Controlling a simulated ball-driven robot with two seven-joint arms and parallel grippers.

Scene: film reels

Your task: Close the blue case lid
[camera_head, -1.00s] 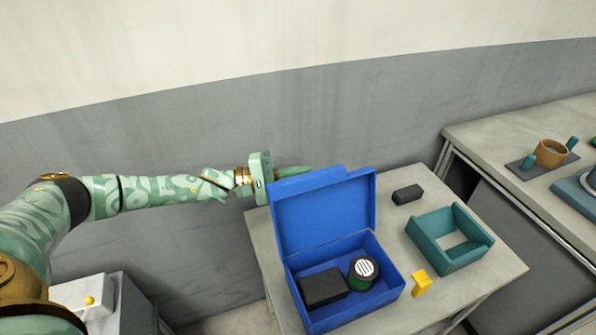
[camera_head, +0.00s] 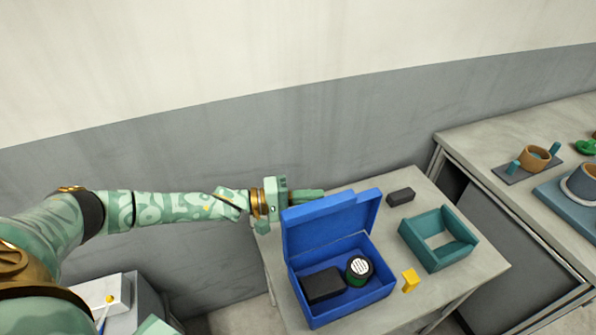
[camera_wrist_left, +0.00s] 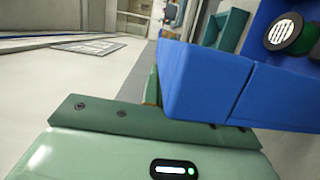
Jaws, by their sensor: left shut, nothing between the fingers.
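The blue case (camera_head: 345,307) stands on the grey table. A black block (camera_head: 322,284) and a round dark reel with a white, slotted top (camera_head: 359,268) lie inside. My left gripper (camera_head: 308,195) is shut and empty, behind the lid near its upper left corner. In the left wrist view the lid (camera_wrist_left: 205,85) is right at the fingers, and the reel (camera_wrist_left: 284,33) shows beyond it. My right gripper is not in view.
A teal open box (camera_head: 436,262), a yellow block (camera_head: 410,281) and a black block (camera_head: 401,196) sit on the table (camera_head: 478,281) right of the case. Another table at the right holds a brown cup (camera_head: 535,158). A grey wall runs behind.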

